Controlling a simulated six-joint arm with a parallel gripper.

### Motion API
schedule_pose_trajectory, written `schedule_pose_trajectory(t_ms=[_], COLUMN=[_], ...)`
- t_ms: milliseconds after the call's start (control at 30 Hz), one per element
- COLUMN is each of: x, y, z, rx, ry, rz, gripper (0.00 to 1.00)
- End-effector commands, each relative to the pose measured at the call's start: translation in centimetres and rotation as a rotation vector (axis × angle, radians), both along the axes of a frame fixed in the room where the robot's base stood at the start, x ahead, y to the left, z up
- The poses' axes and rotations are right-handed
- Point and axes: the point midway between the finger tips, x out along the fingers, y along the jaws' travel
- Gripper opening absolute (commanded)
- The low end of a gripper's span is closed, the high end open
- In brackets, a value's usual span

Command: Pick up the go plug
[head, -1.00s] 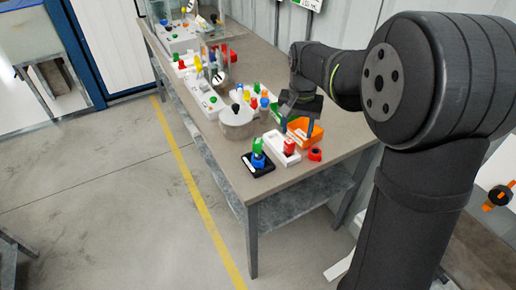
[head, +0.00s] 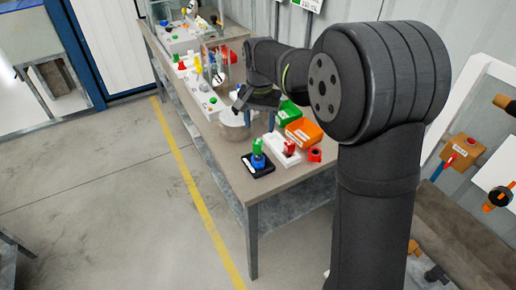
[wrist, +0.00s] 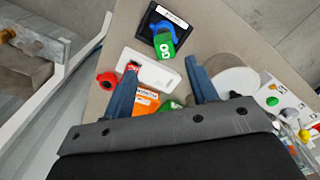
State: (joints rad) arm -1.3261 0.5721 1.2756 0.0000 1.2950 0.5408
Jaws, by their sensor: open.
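The go plug, a green block lettered GO (wrist: 165,46), sits on a blue piece (wrist: 160,29) over a black base (wrist: 148,20) in the wrist view. In the head view the green plug (head: 257,146) stands at the table's near end, above the blue piece and black base. My gripper (head: 257,118) is open and empty above the table, farther back than the plug. In the wrist view its two blue-grey fingers (wrist: 161,66) are spread apart, with the plug beyond their tips.
A white tray (wrist: 155,70) with a red plug (head: 289,147) lies beside the black base. Green (head: 289,112) and orange (head: 304,131) bins, a red ring (head: 314,155) and a round pale container (head: 233,132) are close by. More coloured parts stand farther back.

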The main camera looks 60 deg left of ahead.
Motion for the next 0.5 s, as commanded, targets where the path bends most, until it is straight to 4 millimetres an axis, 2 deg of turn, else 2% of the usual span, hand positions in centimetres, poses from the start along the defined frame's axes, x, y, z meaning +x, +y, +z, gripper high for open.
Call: schedule_pose_trajectory(t_ms=[100, 233, 333, 500], x=[0.0, 0.0, 0.0, 0.0], y=[-0.1, 0.0, 0.0, 0.1], z=[-2.8, -5.2, -6.4, -7.2], rx=[-0.004, -0.002, -0.001, 0.000], ry=[0.001, 0.001, 0.001, 0.000], rz=[0.000, 0.000, 0.000, 0.000], gripper=[0.53, 0.53, 0.53, 0.53])
